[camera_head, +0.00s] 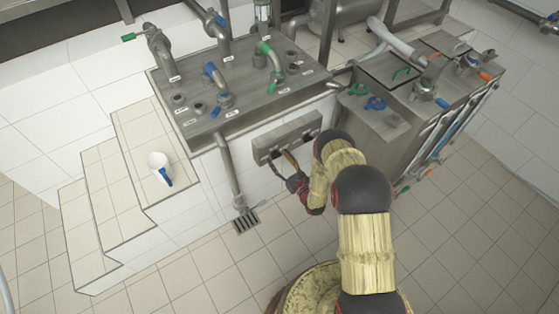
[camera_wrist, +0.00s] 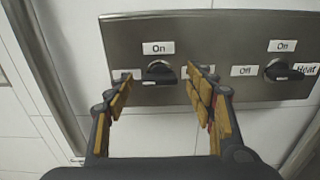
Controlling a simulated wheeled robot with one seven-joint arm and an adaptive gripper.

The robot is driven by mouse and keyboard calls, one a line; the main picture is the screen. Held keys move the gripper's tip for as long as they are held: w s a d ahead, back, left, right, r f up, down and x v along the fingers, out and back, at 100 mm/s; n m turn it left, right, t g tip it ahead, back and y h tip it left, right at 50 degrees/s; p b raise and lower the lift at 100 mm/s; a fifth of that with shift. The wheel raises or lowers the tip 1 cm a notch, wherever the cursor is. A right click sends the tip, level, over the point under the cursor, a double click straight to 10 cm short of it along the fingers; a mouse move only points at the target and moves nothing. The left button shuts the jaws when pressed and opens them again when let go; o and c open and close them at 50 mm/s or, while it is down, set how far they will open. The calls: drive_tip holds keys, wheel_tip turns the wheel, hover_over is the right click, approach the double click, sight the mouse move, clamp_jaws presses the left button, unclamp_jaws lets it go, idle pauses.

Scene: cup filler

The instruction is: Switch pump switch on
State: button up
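The grey switch panel (camera_wrist: 228,42) fills the upper part of the wrist view and shows on the white wall in the head view (camera_head: 303,128). It has two black rotary switches, each with "On" above. The left switch (camera_wrist: 160,71) has labels at its sides that my fingers partly cover, so I cannot read its name. Its black handle looks about level. The right switch (camera_wrist: 283,70) has "Off" at its left and "Heat" at its right. My gripper (camera_wrist: 160,79) is open, with one finger on each side of the left switch; contact cannot be told.
A metal pipe (camera_head: 229,168) runs down left of the panel to a floor drain (camera_head: 245,221). Above is a steel counter (camera_head: 250,108) with valves and pipes. A steel cabinet (camera_head: 392,138) stands at the right. A white jug (camera_head: 159,166) stands on the tiled steps.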

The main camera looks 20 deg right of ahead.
drive_tip(key=shift+c, duration=1.2)
drive_tip(key=c, duration=0.9)
drive_tip(key=shift+d+f+m+b, duration=0.1)
drive_tip(key=shift+m+b, duration=0.75)
drive_tip(key=shift+m, duration=3.6)
drive_tip(key=shift+d+f+m+b, duration=0.1)
drive_tip(key=shift+m+b, duration=0.75)
drive_tip(key=shift+m, duration=3.6)
